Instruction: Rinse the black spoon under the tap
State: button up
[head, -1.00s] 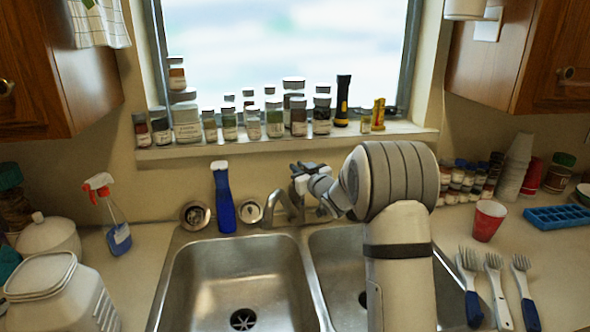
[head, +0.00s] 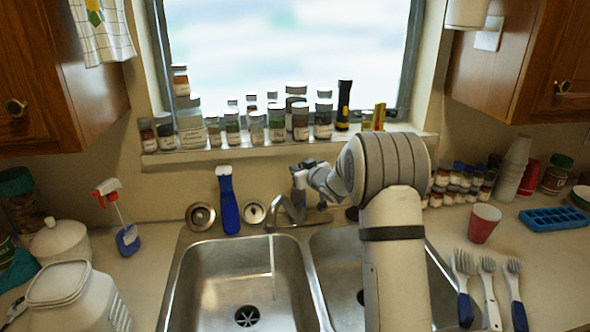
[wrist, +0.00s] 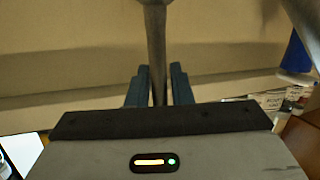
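I cannot make out a black spoon in either view; my arm hides part of the right basin. The metal tap (head: 291,208) stands behind the two sink basins, and a thin stream of water (head: 272,262) falls from it into the left basin (head: 215,280). My gripper (head: 299,172) is at the top of the tap. In the wrist view, its two blue-grey fingers (wrist: 159,86) stand close on both sides of a vertical metal bar (wrist: 156,45), seemingly the tap handle, and look shut on it.
A blue bottle (head: 228,205) stands behind the left basin. Jars crowd the windowsill (head: 270,148). A spray bottle (head: 126,238) and white containers stand left.

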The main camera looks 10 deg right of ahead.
jog(key=o, duration=0.3)
jog(key=shift+o, duration=0.2)
jog(key=b+v, duration=0.2)
jog(key=v, duration=0.6)
